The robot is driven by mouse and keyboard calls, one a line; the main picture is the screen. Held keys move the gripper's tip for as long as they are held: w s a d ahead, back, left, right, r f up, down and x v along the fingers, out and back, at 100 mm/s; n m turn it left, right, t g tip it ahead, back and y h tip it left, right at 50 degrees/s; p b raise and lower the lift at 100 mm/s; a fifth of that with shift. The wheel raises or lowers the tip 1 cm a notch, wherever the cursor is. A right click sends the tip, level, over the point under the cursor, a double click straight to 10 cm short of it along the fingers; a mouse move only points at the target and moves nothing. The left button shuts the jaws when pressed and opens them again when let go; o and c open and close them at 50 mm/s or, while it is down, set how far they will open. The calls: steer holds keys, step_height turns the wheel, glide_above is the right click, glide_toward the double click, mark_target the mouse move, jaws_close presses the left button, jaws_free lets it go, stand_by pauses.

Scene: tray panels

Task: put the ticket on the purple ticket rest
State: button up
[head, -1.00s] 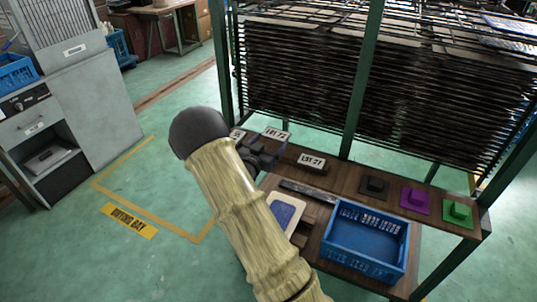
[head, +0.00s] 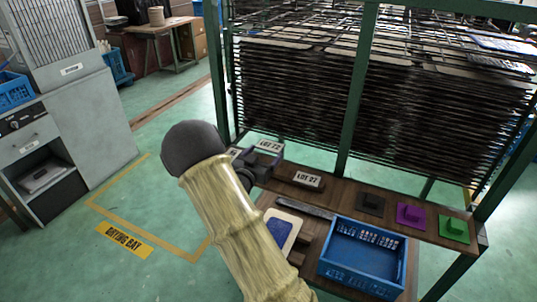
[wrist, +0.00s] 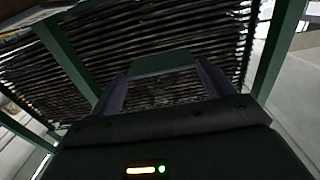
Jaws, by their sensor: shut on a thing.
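My gripper (head: 266,157) is mostly behind my arm in the head view. It is shut on a ticket marked LOT 72 (head: 269,145), a white-faced block held just above the wooden shelf. In the wrist view the ticket's plain dark-green side (wrist: 165,62) spans between the two fingers. The purple ticket rest (head: 411,216) is a flat square with a raised block, on the right part of the shelf. Nothing lies on it. The held ticket is well to its left.
A LOT 27 ticket (head: 308,180) stands on the shelf between. A black rest (head: 371,203) and a green rest (head: 454,229) flank the purple one. A blue crate (head: 335,266) and a blue-centred panel (head: 291,222) are in front. Rack posts (head: 352,110) rise behind.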

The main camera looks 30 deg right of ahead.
steer(key=s+a+n+t+y+p, duration=0.3)
steer(key=s+a+n+y+p, duration=0.2)
steer(key=p, duration=0.8)
steer(key=s+a+n+t+y+p, duration=0.4)
steer(key=s+a+y+p, duration=0.3)
steer(key=a+p, duration=0.5)
steer(key=shift+s+a+r+n+y+p, duration=0.15)
steer(key=shift+s+r+n+y+p, duration=0.2)
steer(key=shift+n+y+p, duration=0.6)
